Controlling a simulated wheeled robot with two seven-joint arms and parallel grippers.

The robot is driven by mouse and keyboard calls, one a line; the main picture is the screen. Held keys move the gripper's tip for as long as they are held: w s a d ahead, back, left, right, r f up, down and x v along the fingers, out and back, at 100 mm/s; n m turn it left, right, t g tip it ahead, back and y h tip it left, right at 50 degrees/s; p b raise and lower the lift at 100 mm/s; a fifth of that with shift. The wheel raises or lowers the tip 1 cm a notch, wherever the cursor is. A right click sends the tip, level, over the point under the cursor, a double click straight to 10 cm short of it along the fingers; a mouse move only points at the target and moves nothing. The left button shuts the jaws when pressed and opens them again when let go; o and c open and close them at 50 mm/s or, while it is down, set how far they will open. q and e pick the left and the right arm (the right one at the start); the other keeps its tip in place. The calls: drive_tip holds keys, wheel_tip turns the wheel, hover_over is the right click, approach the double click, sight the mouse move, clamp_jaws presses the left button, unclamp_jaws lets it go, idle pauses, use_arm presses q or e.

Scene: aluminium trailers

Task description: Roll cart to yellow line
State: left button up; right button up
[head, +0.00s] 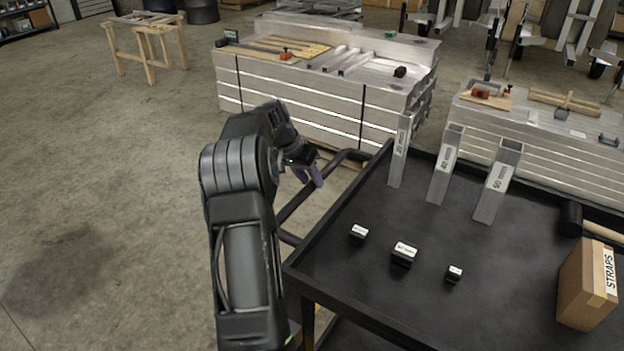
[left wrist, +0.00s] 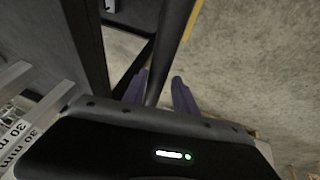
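The cart (head: 340,275) has a black tray top and stands at the right in the head view. Its dark tubular handle (head: 297,203) sticks out from its left side. My left gripper (head: 312,174) is at the handle's far part, its purple fingers pointing down. In the left wrist view the handle bar (left wrist: 172,50) runs between the two spread fingers (left wrist: 160,88), with a gap to the right finger. Whether the fingers reach down around the bar cannot be told. A thin yellow strip on the floor (left wrist: 193,20), perhaps the yellow line, shows there. My right gripper is not in view.
The tray carries three labelled metal tubes (head: 445,165), three small black blocks (head: 404,254), a STRAPS box (head: 588,285) and a mallet (head: 572,218). Stacked aluminium panels (head: 290,105) stand close behind the cart. A wooden trestle (head: 148,45) is farther back; the left floor is clear.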

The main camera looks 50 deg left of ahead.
use_arm(q)
drive_tip(key=shift+o, duration=1.4)
drive_tip(key=shift+s+a, duration=0.1)
drive_tip(key=shift+a, duration=0.05)
drive_tip(key=shift+o, duration=0.4)
drive_tip(key=v, duration=0.7)
drive_tip(key=shift+r, duration=0.35)
drive_tip(key=shift+s, duration=0.1)
